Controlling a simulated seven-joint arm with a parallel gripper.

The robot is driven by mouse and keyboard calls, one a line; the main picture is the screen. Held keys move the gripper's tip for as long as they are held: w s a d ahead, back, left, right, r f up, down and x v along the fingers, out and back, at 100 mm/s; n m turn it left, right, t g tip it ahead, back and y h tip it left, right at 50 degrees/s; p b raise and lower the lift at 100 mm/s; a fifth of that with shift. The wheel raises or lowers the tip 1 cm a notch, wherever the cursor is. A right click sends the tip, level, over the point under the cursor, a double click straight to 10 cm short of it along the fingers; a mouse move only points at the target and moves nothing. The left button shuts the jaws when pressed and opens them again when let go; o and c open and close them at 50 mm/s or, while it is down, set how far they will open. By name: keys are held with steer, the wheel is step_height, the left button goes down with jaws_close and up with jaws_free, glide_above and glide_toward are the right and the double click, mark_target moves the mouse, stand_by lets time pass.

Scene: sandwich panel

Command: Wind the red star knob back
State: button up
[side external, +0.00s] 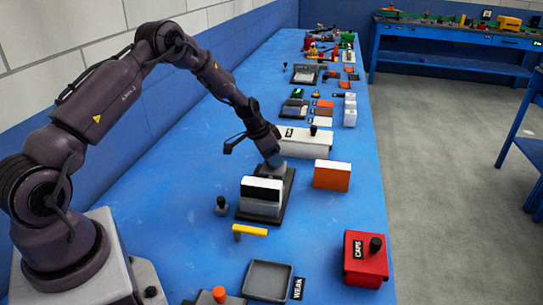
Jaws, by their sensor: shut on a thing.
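A grey fixture (259,206) on a black base stands on the blue bench, with a black and white slab (262,189) upright in it. My gripper (275,163) points down at the far end of this fixture. It is shut on a part there, and its fingers and what they hold are too small and covered to make out. No red star knob can be told apart in this view; it may be hidden by my gripper or the fixture.
An orange block with a white top (331,177) stands right of the fixture, and a long white box (304,143) behind it.

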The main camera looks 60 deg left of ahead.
steer(key=n+y, duration=0.1)
steer(key=n, duration=0.3)
steer(key=shift+d+n+y, duration=0.2)
steer(key=shift+n+y, duration=0.1)
steer(key=shift+y, duration=0.1)
steer(key=n+y, duration=0.1)
steer(key=n, duration=0.1)
steer(key=n+g, duration=0.1)
steer(key=n, duration=0.2)
steer(key=shift+d+y, duration=0.1)
steer(key=shift+y, duration=0.3)
steer(key=n+g, duration=0.1)
steer(key=n, duration=0.2)
steer(key=n+y, duration=0.1)
steer(key=n, duration=0.2)
steer(key=shift+w+g, duration=0.2)
steer(key=shift+g, duration=0.2)
steer(key=n+g, duration=0.1)
steer(key=n, duration=0.3)
steer(key=shift+w+d+n+g+y, duration=0.1)
steer(key=shift+n+g+y, duration=0.2)
steer(key=shift+g, duration=0.1)
steer(key=o, duration=0.9)
steer(key=shift+r, duration=0.1)
